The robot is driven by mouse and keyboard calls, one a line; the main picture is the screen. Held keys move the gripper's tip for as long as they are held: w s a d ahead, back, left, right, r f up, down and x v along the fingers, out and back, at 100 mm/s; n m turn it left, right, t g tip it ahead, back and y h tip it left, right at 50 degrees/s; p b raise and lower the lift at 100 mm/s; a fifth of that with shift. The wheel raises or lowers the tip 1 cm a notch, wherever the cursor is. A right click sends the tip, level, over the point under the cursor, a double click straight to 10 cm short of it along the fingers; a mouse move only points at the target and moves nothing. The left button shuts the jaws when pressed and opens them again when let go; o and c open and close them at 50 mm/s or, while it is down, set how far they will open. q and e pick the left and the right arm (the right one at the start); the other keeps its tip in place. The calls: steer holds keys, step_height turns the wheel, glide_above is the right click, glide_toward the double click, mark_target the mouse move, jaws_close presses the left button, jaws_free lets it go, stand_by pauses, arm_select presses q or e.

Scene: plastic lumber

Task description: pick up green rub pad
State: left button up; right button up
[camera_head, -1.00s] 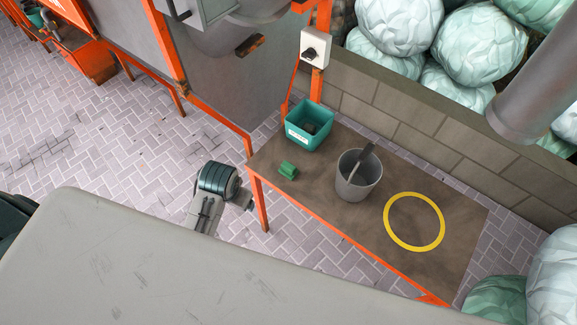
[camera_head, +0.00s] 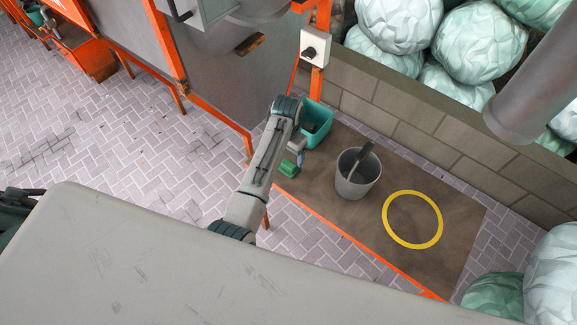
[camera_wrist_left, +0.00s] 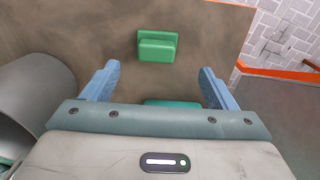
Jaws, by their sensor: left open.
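The green rub pad (camera_head: 288,168) lies on the brown tabletop near its left edge. In the left wrist view the pad (camera_wrist_left: 157,47) is a small green block with a wider flat base, ahead of the fingers and roughly centred between them. My left gripper (camera_head: 297,153) is over the table's left end, next to the pad, with the arm partly hiding the teal bin. In the wrist view its blue fingers (camera_wrist_left: 158,76) are wide apart with nothing between them. My right gripper does not show.
A teal bin (camera_head: 320,123) stands behind the pad. A grey bucket (camera_head: 357,182) with a tool in it stands to the right, and a yellow ring (camera_head: 388,226) lies further right.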

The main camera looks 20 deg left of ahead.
mark_target(288, 164)
arm_select(q)
steer(key=shift+f, duration=0.75)
steer(key=f+p, duration=0.1)
steer(key=f, duration=0.3)
steer(key=shift+s+d+p, duration=0.15)
steer(key=shift+d+p, duration=0.05)
steer(key=shift+p, duration=0.15)
steer(key=shift+f, duration=0.65)
steer(key=shift+c, duration=0.4)
steer(key=c, duration=1)
